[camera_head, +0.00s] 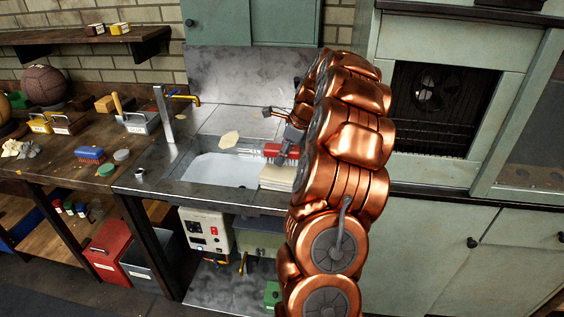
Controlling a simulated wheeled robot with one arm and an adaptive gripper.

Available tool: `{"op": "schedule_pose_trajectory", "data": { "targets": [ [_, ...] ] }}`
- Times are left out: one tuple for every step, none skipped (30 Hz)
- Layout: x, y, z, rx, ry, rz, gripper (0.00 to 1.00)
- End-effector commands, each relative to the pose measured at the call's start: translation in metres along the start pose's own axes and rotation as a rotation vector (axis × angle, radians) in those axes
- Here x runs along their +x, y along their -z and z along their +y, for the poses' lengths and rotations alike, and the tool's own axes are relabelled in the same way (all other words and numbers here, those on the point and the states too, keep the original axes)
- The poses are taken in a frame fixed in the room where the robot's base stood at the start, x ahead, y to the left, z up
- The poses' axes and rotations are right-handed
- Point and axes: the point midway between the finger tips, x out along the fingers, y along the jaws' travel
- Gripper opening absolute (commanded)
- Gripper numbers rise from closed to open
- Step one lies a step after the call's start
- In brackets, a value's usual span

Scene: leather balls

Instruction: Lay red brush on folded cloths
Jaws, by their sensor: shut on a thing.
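The red brush (271,150) is in the sink area, just beyond and above the folded cloths in the picture. My gripper (284,156) reaches down over it and is shut on it, partly covering its right part. The folded cloths (276,178) form a cream stack at the right front of the sink; my arm hides their right side. I cannot tell whether the brush touches the stack.
The white sink basin (215,171) lies left of the cloths, with a beige cloth or sponge (229,139) behind it. A yellow-spouted faucet (166,112) stands at its left. A blue brush (90,154) and boxes lie on the wooden bench (62,167).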

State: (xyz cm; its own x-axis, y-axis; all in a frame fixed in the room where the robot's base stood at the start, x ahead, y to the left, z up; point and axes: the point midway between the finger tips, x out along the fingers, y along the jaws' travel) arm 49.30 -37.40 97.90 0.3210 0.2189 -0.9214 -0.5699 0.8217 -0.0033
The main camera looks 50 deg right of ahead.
Motion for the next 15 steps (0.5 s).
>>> {"op": "schedule_pose_trajectory", "data": {
  "targets": [
    [0.001,0.0,-0.001,0.0,0.0,0.0,0.17],
    [0.002,0.001,-0.001,0.0,-0.001,0.0,0.17],
    [0.004,0.002,0.0,0.0,-0.001,0.0,0.17],
    [0.006,0.003,0.0,0.0,-0.002,0.0,0.17],
    [0.009,0.004,0.001,0.0,-0.004,0.0,0.17],
    [0.014,0.006,0.002,0.0,-0.007,0.0,0.17],
    [0.018,0.007,0.002,0.001,-0.008,0.0,0.17],
    [0.021,0.009,0.002,0.001,-0.007,0.0,0.17],
    [0.025,0.011,0.001,0.002,-0.004,0.0,0.17],
    [0.028,0.012,0.0,0.002,-0.003,-0.001,0.17],
    [0.03,0.013,0.0,0.001,-0.002,-0.001,0.17],
    [0.032,0.014,0.0,0.001,-0.001,-0.001,0.17],
    [0.032,0.014,0.0,0.0,-0.001,-0.001,0.17],
    [0.032,0.014,0.0,0.0,0.0,-0.001,0.17],
    [0.032,0.014,0.0,0.0,0.0,-0.001,0.17]
  ]
}}
